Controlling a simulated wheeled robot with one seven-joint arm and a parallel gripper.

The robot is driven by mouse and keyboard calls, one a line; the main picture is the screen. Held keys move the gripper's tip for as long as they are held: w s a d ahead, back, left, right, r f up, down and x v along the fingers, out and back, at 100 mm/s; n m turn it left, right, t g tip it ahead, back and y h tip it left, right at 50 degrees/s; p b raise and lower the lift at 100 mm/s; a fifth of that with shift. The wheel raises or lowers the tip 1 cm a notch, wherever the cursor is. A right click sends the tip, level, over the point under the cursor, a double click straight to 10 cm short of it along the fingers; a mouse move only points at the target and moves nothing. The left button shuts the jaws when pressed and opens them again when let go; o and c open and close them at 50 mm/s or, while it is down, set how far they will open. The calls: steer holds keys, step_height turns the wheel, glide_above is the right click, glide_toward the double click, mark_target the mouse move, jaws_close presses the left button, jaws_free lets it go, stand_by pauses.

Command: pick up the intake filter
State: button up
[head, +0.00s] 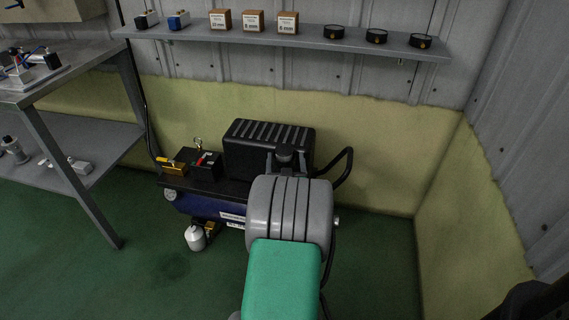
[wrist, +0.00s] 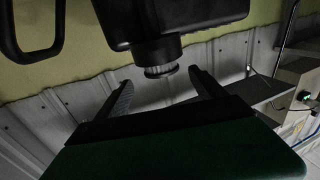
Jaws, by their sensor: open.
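What appears to be the intake filter, a black round cap on a short neck with a ribbed metallic-looking band (wrist: 161,69), sticks out of the black compressor housing (wrist: 180,18) in the wrist view. In the head view the dark round cap (head: 285,153) shows at the housing's front, just beyond my arm. My gripper (wrist: 160,79) is open, its two dark fingers pointing at the filter, one to each side in the picture. The fingers appear empty. I cannot tell whether the tips reach around the filter. In the head view my own arm hides most of the gripper.
The blue compressor tank (head: 205,207) stands on the green floor by the wall. A black looped hose or handle (head: 345,165) curves at its right. A wall shelf (head: 300,41) above holds boxes, black discs and small fittings. A metal workbench (head: 75,150) stands at left.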

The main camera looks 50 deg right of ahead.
mark_target(284, 148)
steer(key=b+x, duration=0.1)
steer(key=x, duration=0.4)
steer(key=shift+w+d+f+b, duration=0.1)
steer(key=shift+w+f+b, duration=0.1)
steer(key=shift+w+b, duration=0.15)
steer(key=shift+w+d+r, duration=0.15)
steer(key=shift+d, duration=0.1)
steer(key=c, duration=1.3)
steer(key=shift+c, duration=0.8)
steer(key=shift+r, duration=0.1)
